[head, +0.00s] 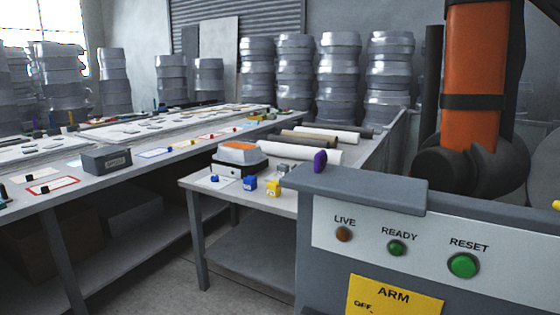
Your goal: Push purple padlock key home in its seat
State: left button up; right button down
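A small purple piece (320,161) shows just above the back left edge of the grey control console (365,188). It looks like a flat upright tab and may be the purple padlock key. Its lower part and any seat are hidden or too small to make out. I cannot tell whether it touches the console or stands on the side table behind it. Neither of my grippers is in view.
The side table (196,181) holds a blue block (250,183), a yellow block (273,189), an orange-topped device (238,152) and rolls (300,152). The console has LIVE, READY and RESET lights or buttons. A large orange-and-black column (472,75) rises behind it.

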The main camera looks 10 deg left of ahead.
aim_at(321, 159)
jog(key=z, duration=3.2)
jog(key=k, duration=1.3)
jog(key=u, duration=1.35)
jog(key=i, duration=0.5)
jog(key=u, duration=0.05)
